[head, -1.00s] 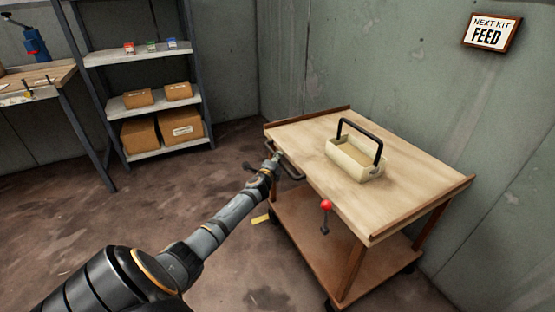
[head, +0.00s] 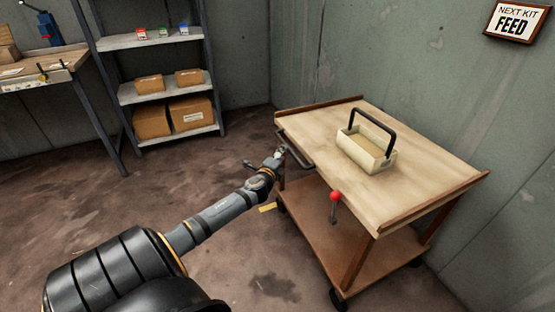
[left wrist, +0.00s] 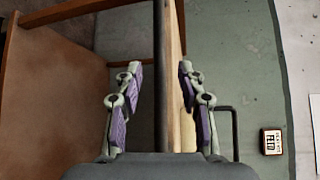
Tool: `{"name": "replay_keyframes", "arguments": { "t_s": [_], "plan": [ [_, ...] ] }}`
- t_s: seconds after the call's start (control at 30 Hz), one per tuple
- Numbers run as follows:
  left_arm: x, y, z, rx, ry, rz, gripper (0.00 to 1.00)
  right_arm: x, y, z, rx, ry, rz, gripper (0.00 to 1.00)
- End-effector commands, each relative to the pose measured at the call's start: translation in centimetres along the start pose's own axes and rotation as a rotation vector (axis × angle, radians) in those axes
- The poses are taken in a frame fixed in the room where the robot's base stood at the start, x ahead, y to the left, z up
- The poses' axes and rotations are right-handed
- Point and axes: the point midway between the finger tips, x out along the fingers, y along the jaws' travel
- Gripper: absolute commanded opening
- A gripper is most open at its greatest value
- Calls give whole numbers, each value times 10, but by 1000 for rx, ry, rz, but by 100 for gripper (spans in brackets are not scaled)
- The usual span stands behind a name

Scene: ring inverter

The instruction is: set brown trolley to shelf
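The brown trolley (head: 420,185) stands at the right near the wall, with a light wooden top, a brown lower deck and dark wheels. A dark bar handle (head: 297,150) sticks out from its left end. My left gripper (head: 281,151) is at this handle. In the left wrist view my left gripper (left wrist: 160,95) is open, with the handle bar (left wrist: 160,60) between its fingers and gaps on both sides. A grey metal shelf (head: 150,41) stands at the back left. My right gripper is not in view.
A cream tote (head: 366,152) with a black handle sits on the trolley top. A red-knobbed lever (head: 335,197) is at its near side. Cardboard boxes (head: 191,113) fill the lower shelves. A workbench (head: 50,80) stands far left. Floor between shelf and trolley is clear.

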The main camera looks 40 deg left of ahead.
Motion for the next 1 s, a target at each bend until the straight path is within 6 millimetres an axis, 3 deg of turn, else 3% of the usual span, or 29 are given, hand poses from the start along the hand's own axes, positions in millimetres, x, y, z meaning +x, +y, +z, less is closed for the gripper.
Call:
{"name": "replay_keyframes", "arguments": {
  "t_s": [0.1, 0.3, 0.87, 0.93, 1.0],
  "plan": [
    [-25, 0, 0, 6, 4, 1, 39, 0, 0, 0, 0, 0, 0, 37],
    [-45, 0, 0, 1, 1, 0, 39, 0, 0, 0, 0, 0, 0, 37],
    [-46, 0, 0, -1, 0, -1, 39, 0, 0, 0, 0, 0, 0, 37],
    [-48, 4, 0, -16, -6, 9, 39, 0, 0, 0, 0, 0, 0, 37],
    [-56, 21, -3, -83, -33, 54, 39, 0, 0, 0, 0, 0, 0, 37]
  ]
}}
